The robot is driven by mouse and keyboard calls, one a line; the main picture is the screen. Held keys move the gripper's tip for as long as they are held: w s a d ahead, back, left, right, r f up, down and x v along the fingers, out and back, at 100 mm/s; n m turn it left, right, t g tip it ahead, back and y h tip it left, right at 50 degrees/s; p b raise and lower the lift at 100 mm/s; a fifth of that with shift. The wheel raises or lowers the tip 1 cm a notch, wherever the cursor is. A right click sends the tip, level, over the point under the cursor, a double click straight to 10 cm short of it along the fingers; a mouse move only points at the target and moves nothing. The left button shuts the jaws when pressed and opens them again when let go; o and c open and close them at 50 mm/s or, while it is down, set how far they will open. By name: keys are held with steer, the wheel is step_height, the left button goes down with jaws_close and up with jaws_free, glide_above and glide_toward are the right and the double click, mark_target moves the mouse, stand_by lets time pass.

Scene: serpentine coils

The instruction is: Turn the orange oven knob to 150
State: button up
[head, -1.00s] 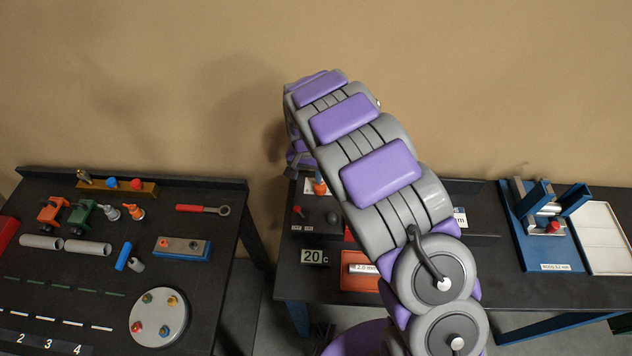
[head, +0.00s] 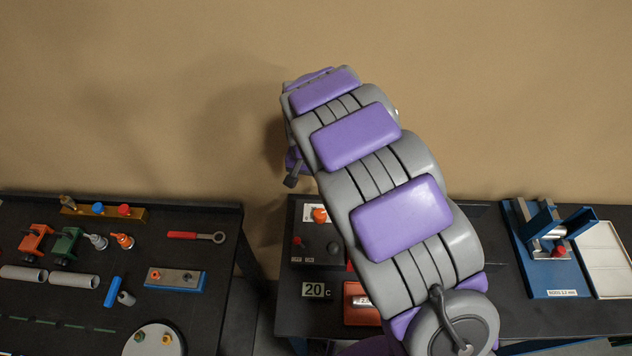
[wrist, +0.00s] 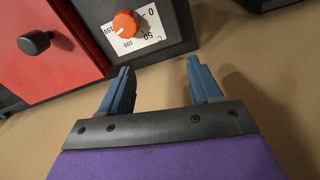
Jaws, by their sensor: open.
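The orange knob (wrist: 126,23) sits on a white dial label (wrist: 148,30) marked 0, 50, 100 and 150, on a dark panel at the top of the wrist view. Its exact setting is too small to read surely. The knob (head: 320,215) also shows in the head view, left of my arm. A display (head: 315,290) below it reads 20 C. My gripper (wrist: 158,66) is open and empty, its blue fingers pointing toward the panel, below and right of the knob and apart from it. In the head view the fingers are mostly hidden behind my arm.
A red door with a black handle (wrist: 36,42) lies left of the panel in the wrist view. A blue vise-like fixture (head: 548,240) and white tray (head: 603,250) stand on the right of the bench. The left bench (head: 60,300) holds several tools and parts.

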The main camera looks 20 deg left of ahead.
step_height(320, 180, up, 12)
steer(key=d+p, duration=0.2)
steer(key=shift+d+p, duration=0.35)
stand_by(1.3)
